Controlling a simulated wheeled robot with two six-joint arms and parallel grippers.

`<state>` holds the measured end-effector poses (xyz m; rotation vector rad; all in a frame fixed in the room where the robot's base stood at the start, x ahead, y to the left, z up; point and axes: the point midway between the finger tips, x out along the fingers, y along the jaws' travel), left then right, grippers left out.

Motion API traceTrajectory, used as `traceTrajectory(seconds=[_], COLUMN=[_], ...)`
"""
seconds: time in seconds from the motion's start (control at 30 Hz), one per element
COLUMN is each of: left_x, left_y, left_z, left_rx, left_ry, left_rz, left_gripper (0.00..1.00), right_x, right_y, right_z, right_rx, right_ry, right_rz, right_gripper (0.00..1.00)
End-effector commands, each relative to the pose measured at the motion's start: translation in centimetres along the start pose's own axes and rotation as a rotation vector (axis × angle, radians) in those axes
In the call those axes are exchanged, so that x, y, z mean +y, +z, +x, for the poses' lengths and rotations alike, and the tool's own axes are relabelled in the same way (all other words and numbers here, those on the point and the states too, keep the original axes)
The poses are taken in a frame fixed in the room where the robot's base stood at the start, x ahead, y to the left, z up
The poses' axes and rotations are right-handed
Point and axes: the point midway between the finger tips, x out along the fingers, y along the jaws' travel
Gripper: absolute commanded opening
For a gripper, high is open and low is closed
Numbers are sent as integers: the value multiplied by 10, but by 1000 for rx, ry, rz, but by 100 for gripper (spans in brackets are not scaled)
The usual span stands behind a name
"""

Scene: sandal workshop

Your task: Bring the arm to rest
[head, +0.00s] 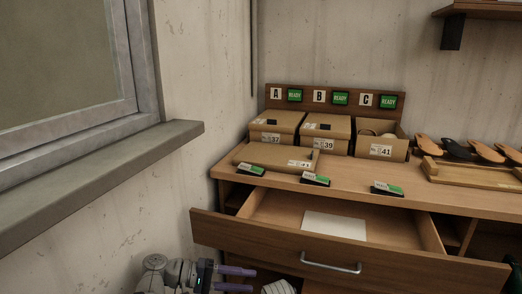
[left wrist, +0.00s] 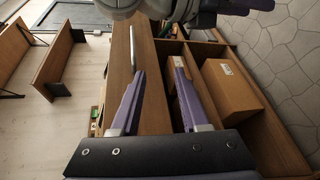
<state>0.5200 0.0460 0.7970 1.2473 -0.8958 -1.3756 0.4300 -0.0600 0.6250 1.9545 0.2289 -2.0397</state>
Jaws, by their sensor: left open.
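My left gripper (head: 235,279) is at the bottom edge of the head view, its two purple fingers apart and pointing right. It is in front of and below the pulled-out drawer (head: 262,233), touching nothing that I can see. In the left wrist view the fingers (left wrist: 160,72) are spread with nothing between them; the wooden cabinet's front and a silver handle (left wrist: 132,48) lie beyond. A grey-white part of mine with purple pieces is at that view's top edge; it seems to belong to my right arm, and its jaw state is unclear.
The open drawer holds a white sheet (head: 334,226) and juts out from the workbench. Boxes (head: 324,128) stand under the A, B, C board; another box (head: 276,156) lies before them. Sandals (head: 458,148) rest at right. A window sill (head: 100,155) juts from the left wall.

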Motion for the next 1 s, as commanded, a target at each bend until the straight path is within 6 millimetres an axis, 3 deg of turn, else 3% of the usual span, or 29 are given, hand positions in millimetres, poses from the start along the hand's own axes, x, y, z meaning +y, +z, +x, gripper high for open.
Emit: traceTrajectory(seconds=[0.27,0.5,0.7,1.0], left_x=[-44,-106,-163,-195], left_y=[-1,-3,-7,-14], left_z=[10,6,-25,-80], left_rx=[31,73,111,138], left_ry=[-209,-530,-909,-1311], left_rz=[12,54,136,253], left_gripper=[45,45,45,45], right_x=[0,0,0,0], right_y=[0,0,0,0], right_z=[0,0,0,0], right_rx=[0,0,0,0], right_ry=[0,0,0,0], right_rz=[0,0,0,0], right_gripper=[44,44,44,44])
